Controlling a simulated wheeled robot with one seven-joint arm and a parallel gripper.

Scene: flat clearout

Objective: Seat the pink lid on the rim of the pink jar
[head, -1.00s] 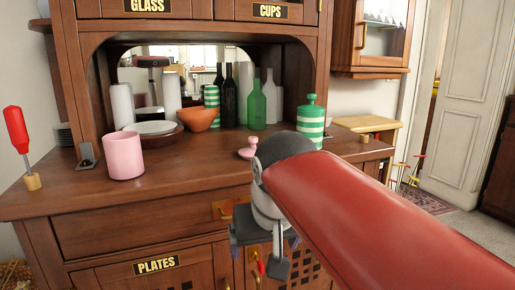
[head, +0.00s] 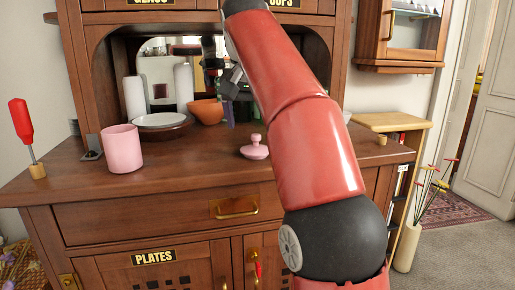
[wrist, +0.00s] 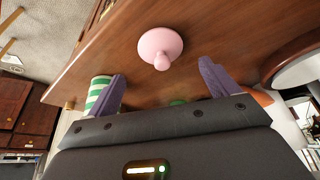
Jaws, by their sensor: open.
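The pink lid (head: 255,149), with a round knob on top, lies knob up on the wooden counter, right of the middle. The pink jar (head: 122,150) stands upright with its top open on the counter to the left, apart from the lid. My gripper (wrist: 163,83) is open and empty. In the wrist view, the pink lid (wrist: 160,47) lies on the counter beyond and between the purple fingers, not touching them. In the head view, my gripper is partly hidden by my arm, raised above and behind the lid. The jar is not in the wrist view.
A red-handled tool (head: 21,131) stands in a small block at the counter's left end. Plates (head: 162,120) and an orange bowl (head: 206,111) stand at the back. A green-striped canister (wrist: 98,92) stands near one finger. Counter between jar and lid is clear.

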